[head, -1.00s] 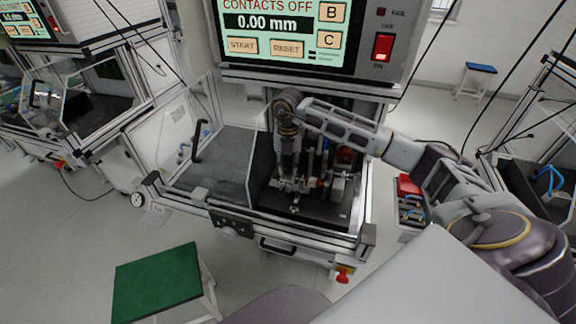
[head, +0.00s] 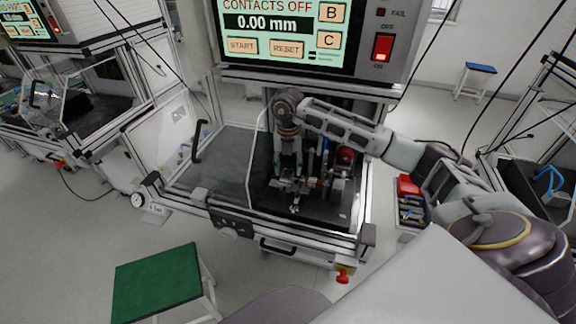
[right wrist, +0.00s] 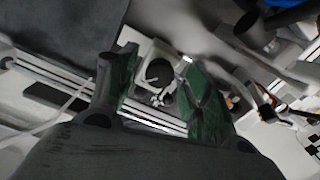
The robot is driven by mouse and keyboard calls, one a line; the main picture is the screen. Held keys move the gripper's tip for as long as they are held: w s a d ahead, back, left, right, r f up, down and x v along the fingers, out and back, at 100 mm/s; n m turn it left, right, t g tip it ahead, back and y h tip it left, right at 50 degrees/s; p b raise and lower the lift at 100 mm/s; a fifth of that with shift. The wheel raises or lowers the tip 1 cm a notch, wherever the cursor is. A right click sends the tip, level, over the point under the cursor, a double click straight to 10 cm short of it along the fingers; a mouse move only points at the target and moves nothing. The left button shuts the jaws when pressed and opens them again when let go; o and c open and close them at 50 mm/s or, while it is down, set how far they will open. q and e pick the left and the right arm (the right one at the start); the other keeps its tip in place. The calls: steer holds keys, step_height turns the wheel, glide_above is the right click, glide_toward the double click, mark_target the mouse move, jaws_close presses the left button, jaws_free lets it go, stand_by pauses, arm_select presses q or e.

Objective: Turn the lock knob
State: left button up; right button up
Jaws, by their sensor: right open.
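My right gripper (head: 290,182) reaches down into the test station's bay in the head view. It is open. In the right wrist view its two dark, green-faced fingers (right wrist: 160,78) stand apart. Between and beyond them is a dark round knob-like part (right wrist: 159,72) in a pale bracket, with a small silvery piece just below it. I take this as the lock knob, but cannot be sure. I see no finger clearly touching it. In the head view the gripper and fixture parts overlap, so the knob cannot be made out there. My left gripper is out of view.
The station's screen (head: 283,32) reads 0.00 mm and CONTACTS OFF. Fixture parts and a red piece (head: 346,155) crowd the gripper's right side. A clear panel stands left of the bay, beside a bare grey surface (head: 215,165). A green-topped stool (head: 157,282) stands in front.

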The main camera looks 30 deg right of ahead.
mark_target(288, 168)
step_height(288, 168, up, 12)
stand_by(0.7)
steer(key=shift+f, duration=0.1)
stand_by(0.6)
